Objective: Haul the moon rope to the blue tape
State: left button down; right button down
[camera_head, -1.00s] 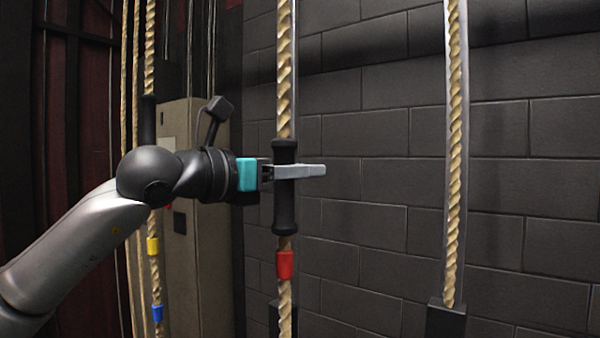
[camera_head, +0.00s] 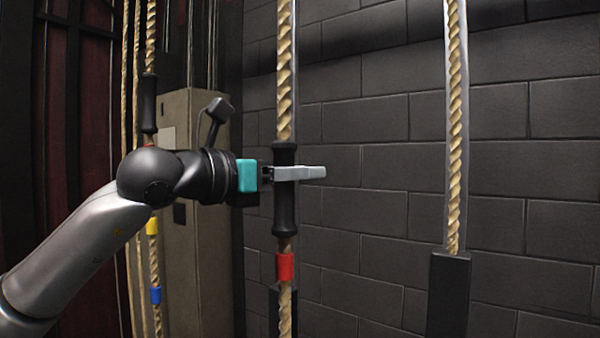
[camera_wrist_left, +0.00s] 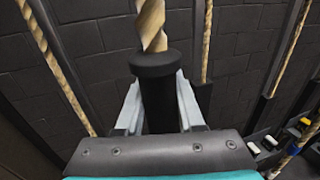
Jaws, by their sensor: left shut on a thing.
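My left gripper (camera_head: 300,172) is shut around the upper part of a black handle (camera_head: 284,213) on the middle rope (camera_head: 284,70). In the left wrist view the handle (camera_wrist_left: 158,100) stands between the two fingers, with the twisted rope rising above it. Red tape (camera_head: 285,266) is on this rope just below the handle. Blue tape (camera_head: 156,295) shows on the left rope, below yellow tape (camera_head: 152,226). No moon mark shows on any rope. My right gripper is not in view.
The left rope has its own black handle (camera_head: 148,103), partly above my arm. The right rope (camera_head: 457,150) ends at a dark block (camera_head: 448,295). A beige cabinet (camera_head: 205,260) stands behind my arm, and a dark block wall (camera_head: 380,220) is behind the ropes.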

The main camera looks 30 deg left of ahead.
pick_arm(q)
jog(key=c, duration=0.7)
grip_release()
jog(key=shift+o, duration=0.9)
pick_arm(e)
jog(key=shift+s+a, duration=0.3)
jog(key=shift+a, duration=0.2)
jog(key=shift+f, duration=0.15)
pick_arm(q)
jog(key=b+v, duration=0.2)
jog(key=v, duration=0.1)
jog(key=b+v, duration=0.1)
jog(key=v, duration=0.1)
jog(key=shift+a+f+b, duration=0.1)
jog(key=shift+f+b, duration=0.15)
jog(key=shift+b, duration=0.15)
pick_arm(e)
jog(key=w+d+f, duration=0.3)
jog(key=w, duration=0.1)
pick_arm(q)
jog(key=b+v, duration=0.6)
jog(key=v, duration=0.4)
jog(key=shift+r+b, duration=0.3)
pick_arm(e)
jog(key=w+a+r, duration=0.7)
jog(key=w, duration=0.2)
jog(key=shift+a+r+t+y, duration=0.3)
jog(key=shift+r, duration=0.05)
